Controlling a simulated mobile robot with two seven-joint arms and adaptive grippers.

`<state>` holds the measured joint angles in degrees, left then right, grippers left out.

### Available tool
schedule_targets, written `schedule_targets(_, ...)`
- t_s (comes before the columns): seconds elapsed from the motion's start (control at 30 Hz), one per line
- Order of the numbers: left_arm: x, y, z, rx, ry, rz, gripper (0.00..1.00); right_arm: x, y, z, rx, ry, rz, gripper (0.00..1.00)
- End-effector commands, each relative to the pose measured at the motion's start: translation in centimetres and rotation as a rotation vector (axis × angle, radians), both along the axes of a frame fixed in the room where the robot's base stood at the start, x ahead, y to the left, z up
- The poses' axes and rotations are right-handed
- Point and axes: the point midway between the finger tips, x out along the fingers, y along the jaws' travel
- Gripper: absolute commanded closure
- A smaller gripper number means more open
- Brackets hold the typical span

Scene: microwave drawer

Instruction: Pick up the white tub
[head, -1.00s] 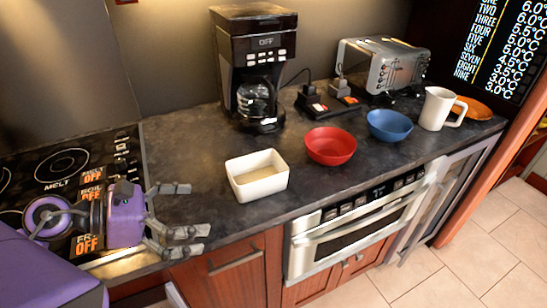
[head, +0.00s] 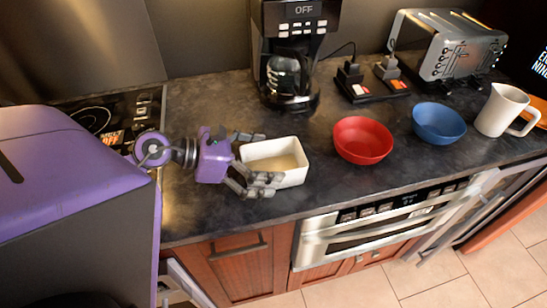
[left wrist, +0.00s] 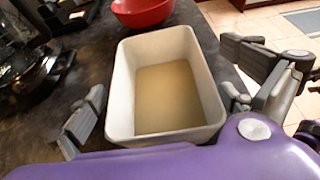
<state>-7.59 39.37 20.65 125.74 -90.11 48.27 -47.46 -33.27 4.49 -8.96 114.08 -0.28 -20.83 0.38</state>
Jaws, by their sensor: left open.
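The white tub (head: 290,158) is a rectangular open container standing upright on the dark counter, in front of the coffee maker. It looks empty, with a tan-looking floor inside. My left gripper (head: 259,158) is open at the tub's left end, with one finger near the back wall and the others near the front wall. In the left wrist view the tub (left wrist: 168,85) lies between the spread fingers of the left gripper (left wrist: 165,108), with a gap on the left side. Contact on the right side cannot be told. My right gripper is not in view.
A red bowl (head: 363,140) stands right of the tub, then a blue bowl (head: 439,122) and a white mug (head: 504,111). A coffee maker (head: 290,60) and a toaster (head: 447,46) stand behind. The counter's front edge is close below the tub.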

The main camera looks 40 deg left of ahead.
Motion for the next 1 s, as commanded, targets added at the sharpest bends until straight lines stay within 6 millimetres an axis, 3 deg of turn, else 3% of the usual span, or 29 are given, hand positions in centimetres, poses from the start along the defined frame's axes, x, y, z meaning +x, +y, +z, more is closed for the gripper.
schedule_targets(0.37,0.98,-0.87,-0.69,-0.001,0.002,0.001,0.01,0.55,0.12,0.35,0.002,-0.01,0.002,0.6)
schedule_targets(0.73,0.93,-0.88,-0.76,-0.001,0.005,-0.001,0.49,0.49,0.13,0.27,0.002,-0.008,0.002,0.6)
schedule_targets(1.0,0.88,-0.89,-0.89,-0.002,0.008,0.0,0.5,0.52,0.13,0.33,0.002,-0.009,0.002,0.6)
